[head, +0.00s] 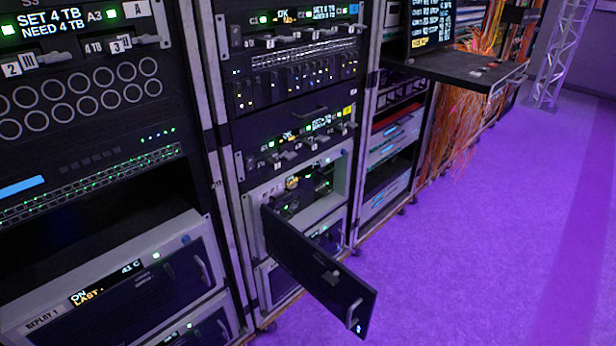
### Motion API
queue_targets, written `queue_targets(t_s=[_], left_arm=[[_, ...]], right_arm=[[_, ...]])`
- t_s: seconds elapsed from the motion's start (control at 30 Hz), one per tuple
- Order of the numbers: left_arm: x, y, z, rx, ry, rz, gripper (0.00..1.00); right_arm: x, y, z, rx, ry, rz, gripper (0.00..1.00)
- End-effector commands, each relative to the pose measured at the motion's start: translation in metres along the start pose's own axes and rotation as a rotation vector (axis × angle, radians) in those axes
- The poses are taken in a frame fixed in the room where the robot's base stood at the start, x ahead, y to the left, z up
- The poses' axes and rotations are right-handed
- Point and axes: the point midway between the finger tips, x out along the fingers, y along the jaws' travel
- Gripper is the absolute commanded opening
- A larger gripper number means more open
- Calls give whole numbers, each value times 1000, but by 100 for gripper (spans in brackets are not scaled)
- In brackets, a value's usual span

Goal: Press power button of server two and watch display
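In the head view a grey server unit (256,222) sits low in the middle rack with its dark front door (318,280) swung open toward the aisle. Inside its opening are a round yellowish part (292,183), small green lights and dark parts. I cannot read a "two" on it or make out its power button. Another grey unit, labelled REPLAY 1 (95,290), is at the lower left with its front closed. Its display (106,284) reads ON and 41 C, with an amber line below. Neither of my grippers is in view.
The open door sticks out over the purple floor. More closed grey units (275,280) sit below. A dark shelf (455,70) juts out at upper right, near orange cables (455,125). The purple floor (490,230) to the right is clear.

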Motion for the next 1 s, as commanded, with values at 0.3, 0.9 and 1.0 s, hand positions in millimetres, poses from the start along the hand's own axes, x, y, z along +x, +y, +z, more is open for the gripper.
queue_targets(t_s=[0.3, 0.9, 1.0], left_arm=[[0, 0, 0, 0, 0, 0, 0], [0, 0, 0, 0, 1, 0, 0], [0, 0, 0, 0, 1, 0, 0]], right_arm=[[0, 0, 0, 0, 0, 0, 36], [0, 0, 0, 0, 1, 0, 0], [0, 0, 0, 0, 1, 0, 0]])
